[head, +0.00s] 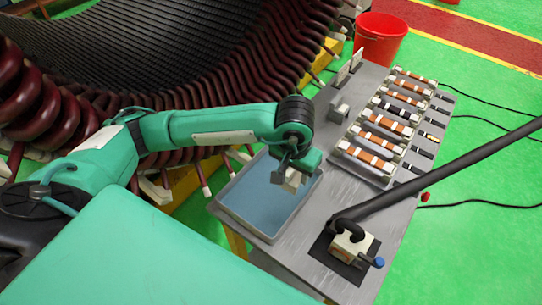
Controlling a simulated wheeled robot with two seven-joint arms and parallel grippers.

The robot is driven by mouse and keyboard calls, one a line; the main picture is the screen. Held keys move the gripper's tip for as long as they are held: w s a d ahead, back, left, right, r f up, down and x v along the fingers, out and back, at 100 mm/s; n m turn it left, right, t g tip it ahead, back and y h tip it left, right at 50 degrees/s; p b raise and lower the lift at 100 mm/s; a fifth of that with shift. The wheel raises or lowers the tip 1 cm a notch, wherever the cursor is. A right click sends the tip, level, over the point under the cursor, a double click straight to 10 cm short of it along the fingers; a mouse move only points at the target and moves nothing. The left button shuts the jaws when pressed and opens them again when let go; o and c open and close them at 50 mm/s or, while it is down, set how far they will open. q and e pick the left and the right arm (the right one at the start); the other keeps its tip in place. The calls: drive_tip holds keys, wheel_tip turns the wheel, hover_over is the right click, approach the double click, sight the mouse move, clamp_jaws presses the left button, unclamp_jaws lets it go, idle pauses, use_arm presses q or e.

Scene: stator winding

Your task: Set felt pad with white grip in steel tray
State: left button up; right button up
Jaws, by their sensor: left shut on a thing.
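My left gripper (284,174) hangs over the right part of the steel tray (251,207) and is shut on a small pale block, which I take to be the white grip (293,182) of the felt pad. The felt itself cannot be made out; the gripper and the small size of the held thing hide it. The tray is shallow, with a raised rim and a bluish inside, and its visible floor is bare. I cannot tell whether the held thing touches the floor. My right gripper is not in view.
The grey bench (318,215) holds a rack of copper-banded bars (382,122) at the back right. A white box (351,245) with a thick black hose (440,170) stands at the front right. The large stator (170,50) is behind; a red bucket (380,42) stands beyond.

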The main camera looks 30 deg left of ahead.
use_arm(q)
drive_tip(key=a+f+b, duration=0.1)
drive_tip(key=a+f, duration=0.3)
drive_tip(key=a, duration=0.2)
drive_tip(key=shift+a+b, duration=0.15)
drive_tip(key=shift+b, duration=0.2)
idle(0.5)
drive_tip(key=shift+s, duration=0.15)
wheel_tip(320, 180, down, 4)
drive_tip(key=b, duration=0.5)
drive_tip(key=shift+f, duration=0.1)
drive_tip(key=shift+f+b, duration=0.15)
drive_tip(key=shift+b, duration=0.15)
drive_tip(key=shift+f+b, duration=0.55)
drive_tip(key=shift+b, duration=0.25)
drive_tip(key=o, duration=1.2)
drive_tip(key=shift+r, duration=0.1)
